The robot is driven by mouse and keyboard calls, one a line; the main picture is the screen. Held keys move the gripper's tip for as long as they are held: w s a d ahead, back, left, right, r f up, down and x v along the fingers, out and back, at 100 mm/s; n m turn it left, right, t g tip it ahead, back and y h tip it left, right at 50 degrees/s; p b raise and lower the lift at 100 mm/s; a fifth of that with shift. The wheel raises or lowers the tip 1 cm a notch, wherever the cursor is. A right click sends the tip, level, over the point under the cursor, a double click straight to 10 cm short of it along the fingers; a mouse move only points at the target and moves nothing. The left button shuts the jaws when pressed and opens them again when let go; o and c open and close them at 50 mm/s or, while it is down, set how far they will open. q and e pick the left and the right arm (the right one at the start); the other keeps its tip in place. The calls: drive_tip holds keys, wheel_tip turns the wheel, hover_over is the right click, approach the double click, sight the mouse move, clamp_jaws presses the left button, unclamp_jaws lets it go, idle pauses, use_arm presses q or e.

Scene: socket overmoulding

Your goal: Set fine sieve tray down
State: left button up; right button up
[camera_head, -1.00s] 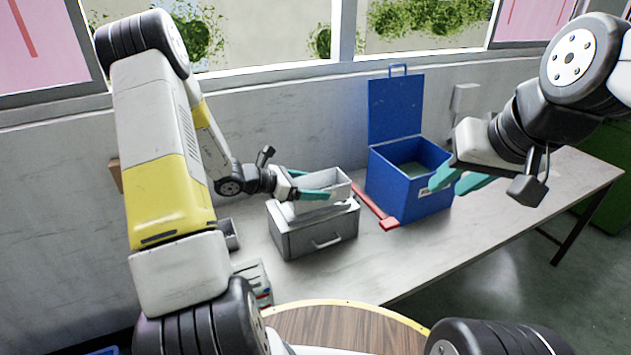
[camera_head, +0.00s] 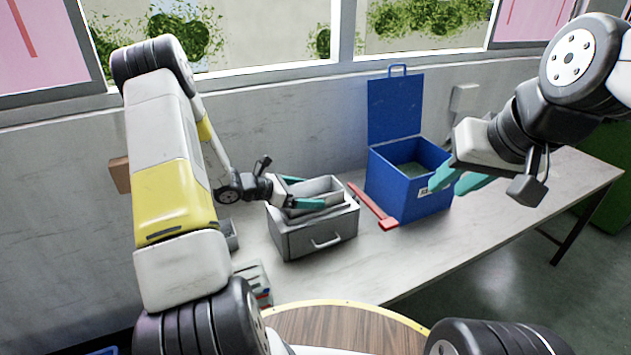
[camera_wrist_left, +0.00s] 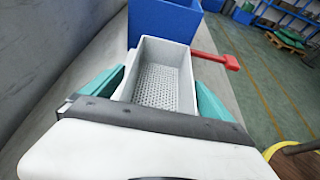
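The fine sieve tray (camera_head: 323,186) is a light grey, open, rectangular tray. It sits low in the top of a darker grey box with a front handle (camera_head: 292,240). In the left wrist view the tray (camera_wrist_left: 163,86) shows a perforated floor and looks empty. My left gripper (camera_head: 300,191) has its teal fingers along the tray's two long walls, close against them; they also flank it in the left wrist view (camera_wrist_left: 160,85). Whether the tray rests fully in the box is hidden. My right gripper (camera_head: 455,180) hangs in front of the blue box, apart from the tray, fingers parted and empty.
A blue box with a raised lid (camera_head: 396,112) stands right of the grey box. A red bar-shaped item (camera_head: 372,207) lies between them. A small grey container (camera_head: 231,235) is at the left.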

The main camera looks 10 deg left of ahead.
use_arm(q)
drive_tip(key=shift+r, duration=0.1)
drive_tip(key=shift+s+a+r, duration=0.1)
drive_tip(key=shift+a+r, duration=0.05)
drive_tip(key=shift+a, duration=0.05)
drive_tip(key=v, duration=1.1)
drive_tip(key=s+d+r+m+g+y, duration=0.2)
drive_tip(key=s+d+r+m+g, duration=0.3)
drive_tip(key=s+d+r+m, duration=0.65)
drive_tip(key=s+a+r+m+t+y, duration=0.2)
drive_tip(key=s+r+m+y, duration=0.5)
drive_tip(key=s+r+m, duration=0.4)
drive_tip(key=shift+s+a+r+m+t, duration=0.15)
drive_tip(key=shift+s+a+m+t, duration=0.2)
drive_tip(key=shift+s+m+t, duration=0.85)
drive_tip(key=shift+w+m+g, duration=0.25)
drive_tip(key=shift+w+g, duration=0.05)
